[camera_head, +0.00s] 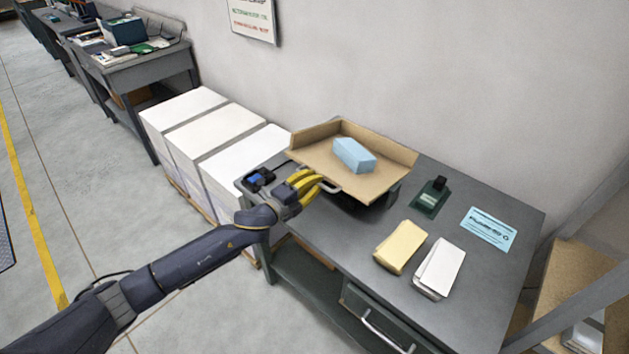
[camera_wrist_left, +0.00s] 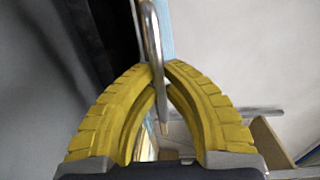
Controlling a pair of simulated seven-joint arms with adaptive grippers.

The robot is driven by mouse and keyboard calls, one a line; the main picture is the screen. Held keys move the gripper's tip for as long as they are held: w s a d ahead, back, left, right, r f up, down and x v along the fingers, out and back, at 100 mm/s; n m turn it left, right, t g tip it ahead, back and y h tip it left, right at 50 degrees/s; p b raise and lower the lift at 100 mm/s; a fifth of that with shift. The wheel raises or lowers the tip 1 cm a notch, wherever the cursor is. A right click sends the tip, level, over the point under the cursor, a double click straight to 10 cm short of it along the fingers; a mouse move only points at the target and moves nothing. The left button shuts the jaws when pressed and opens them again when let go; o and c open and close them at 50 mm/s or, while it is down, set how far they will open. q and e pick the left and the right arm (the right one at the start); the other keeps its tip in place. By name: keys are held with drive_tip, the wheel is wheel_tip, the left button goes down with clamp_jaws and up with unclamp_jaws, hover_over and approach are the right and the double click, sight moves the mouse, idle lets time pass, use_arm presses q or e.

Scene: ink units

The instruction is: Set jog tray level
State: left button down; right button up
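The jog tray (camera_head: 375,187) is a tan tray with raised walls along its back and right sides. It sits over a dark base on the grey table and looks tilted against the tabletop. A light blue block (camera_head: 354,155) lies on it. A metal handle (camera_head: 333,189) is at the tray's front left edge. My left gripper (camera_head: 317,184), with yellow fingers, is at this handle. In the left wrist view the fingertips (camera_wrist_left: 160,78) close on both sides of the handle bar (camera_wrist_left: 153,40). My right gripper is not in view.
On the table (camera_head: 345,232) are a dark green device (camera_head: 430,198), a light blue card (camera_head: 488,230), a yellow pad (camera_head: 399,248) and a white stack (camera_head: 439,268). A small black-and-blue item (camera_head: 260,178) is at the left corner. White paper stacks (camera_head: 215,135) stand left of the table.

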use_arm(q)
drive_tip(key=shift+s+a+f, duration=0.1)
drive_tip(key=shift+s+f, duration=0.05)
drive_tip(key=shift+f, duration=0.7)
drive_tip(key=shift+s+a+f, duration=0.1)
drive_tip(key=shift+a+f, duration=0.05)
drive_tip(key=shift+f, duration=0.7)
drive_tip(key=shift+s+a+f, duration=0.1)
drive_tip(key=shift+s+f, duration=0.05)
drive_tip(key=shift+f, duration=0.7)
drive_tip(key=c, duration=1.6)
unclamp_jaws()
drive_tip(key=shift+o, duration=0.5)
drive_tip(key=shift+r, duration=0.1)
drive_tip(key=v, duration=1.2)
